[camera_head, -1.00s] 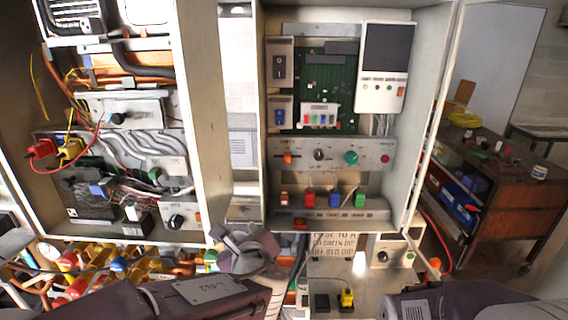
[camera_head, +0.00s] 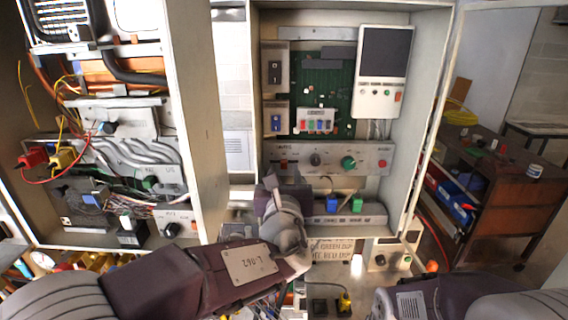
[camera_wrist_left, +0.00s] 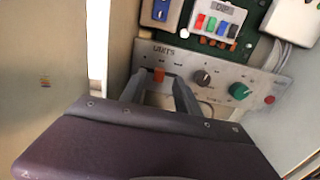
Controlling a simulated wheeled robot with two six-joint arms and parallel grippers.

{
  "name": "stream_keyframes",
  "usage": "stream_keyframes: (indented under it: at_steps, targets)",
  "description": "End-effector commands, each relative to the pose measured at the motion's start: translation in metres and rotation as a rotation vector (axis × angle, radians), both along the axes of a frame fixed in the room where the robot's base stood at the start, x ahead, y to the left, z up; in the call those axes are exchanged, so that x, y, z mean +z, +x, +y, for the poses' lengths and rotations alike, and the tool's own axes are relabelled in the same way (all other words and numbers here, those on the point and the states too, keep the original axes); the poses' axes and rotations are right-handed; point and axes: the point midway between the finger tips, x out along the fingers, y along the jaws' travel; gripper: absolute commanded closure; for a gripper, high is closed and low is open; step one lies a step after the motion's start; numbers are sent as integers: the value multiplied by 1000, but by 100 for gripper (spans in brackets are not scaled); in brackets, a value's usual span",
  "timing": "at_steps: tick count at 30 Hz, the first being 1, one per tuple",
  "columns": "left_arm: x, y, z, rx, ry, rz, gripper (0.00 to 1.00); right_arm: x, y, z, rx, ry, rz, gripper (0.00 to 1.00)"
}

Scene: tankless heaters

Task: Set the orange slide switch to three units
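The orange slide switch (camera_wrist_left: 159,76) sits on the left part of the grey panel marked UNITS (camera_wrist_left: 222,78), in the left wrist view. In the head view the switch (camera_head: 283,162) is a small reddish spot just above my left gripper (camera_head: 274,184). In the left wrist view my left gripper (camera_wrist_left: 162,83) is open, with its fingers apart on either side of the switch. Whether they touch it cannot be told. The scale marks are too small to read. My right gripper is out of view; only part of my right arm shows at the lower right.
On the same panel are a black knob (camera_head: 316,159), a green knob (camera_head: 348,162) and a red button (camera_head: 382,164). Blue (camera_head: 333,203) and green connectors (camera_head: 357,203) stand below. The cabinet's side wall (camera_wrist_left: 118,48) is close left of the fingers.

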Motion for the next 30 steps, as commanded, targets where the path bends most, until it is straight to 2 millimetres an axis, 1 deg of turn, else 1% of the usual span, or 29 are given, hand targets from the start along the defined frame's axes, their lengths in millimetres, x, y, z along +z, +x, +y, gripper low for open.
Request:
stream_keyframes:
  at_steps: [1,4,7,13,14,15,17,18,30]
  targets:
    - [2,8,1,3,1,2,62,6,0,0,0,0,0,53]
    - [1,18,1,3,0,1,62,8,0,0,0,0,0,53]
    - [0,22,0,1,0,0,62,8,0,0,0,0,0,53]
    - [0,22,0,0,-1,0,62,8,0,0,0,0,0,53]
    - [0,22,0,0,-1,0,70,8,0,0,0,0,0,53]
    - [0,22,0,0,-1,0,81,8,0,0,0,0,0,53]
    - [0,22,0,1,-1,0,98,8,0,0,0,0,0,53]
    - [0,22,0,1,-1,0,100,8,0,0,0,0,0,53]
    - [-1,22,0,1,-1,1,100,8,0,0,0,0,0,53]
